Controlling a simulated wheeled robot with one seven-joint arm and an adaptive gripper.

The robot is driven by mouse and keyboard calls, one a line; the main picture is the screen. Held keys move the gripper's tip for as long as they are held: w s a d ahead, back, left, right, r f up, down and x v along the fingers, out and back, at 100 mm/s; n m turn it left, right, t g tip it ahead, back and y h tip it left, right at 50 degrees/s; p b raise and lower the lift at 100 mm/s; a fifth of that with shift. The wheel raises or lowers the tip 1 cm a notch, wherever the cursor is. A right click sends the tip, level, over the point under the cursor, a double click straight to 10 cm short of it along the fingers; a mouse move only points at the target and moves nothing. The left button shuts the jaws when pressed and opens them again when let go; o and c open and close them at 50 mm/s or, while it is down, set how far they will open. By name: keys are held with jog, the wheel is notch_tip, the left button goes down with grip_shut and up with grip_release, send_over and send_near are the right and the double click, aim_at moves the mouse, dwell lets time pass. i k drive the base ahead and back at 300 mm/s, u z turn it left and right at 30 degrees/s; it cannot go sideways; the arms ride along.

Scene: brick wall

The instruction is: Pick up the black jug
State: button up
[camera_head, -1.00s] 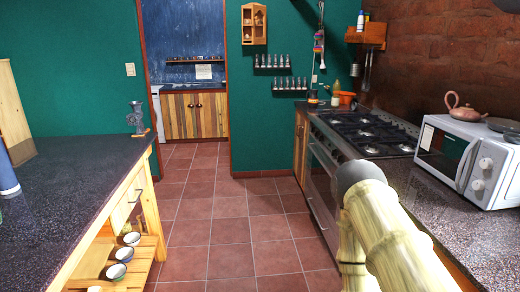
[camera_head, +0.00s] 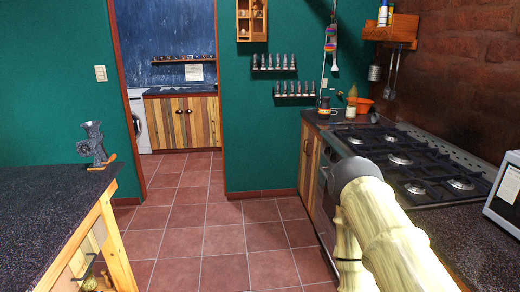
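A small dark jug-like vessel (camera_head: 325,105) stands on the far end of the right counter, beyond the stove and close to the green wall. It is small in view, so I cannot tell for certain that it is the black jug. An orange bowl or pot and a white item are to its right. Pale, bamboo-textured links of my arm fill the lower right of the view. My gripper is not in view.
A gas stove (camera_head: 405,160) is set into the right counter, with a microwave (camera_head: 503,195) at the right edge. A dark-topped island (camera_head: 45,215) on the left carries a metal grinder (camera_head: 93,147). The tiled floor (camera_head: 205,240) between them is clear.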

aim_at(324, 109)
jog(key=i, duration=3.25)
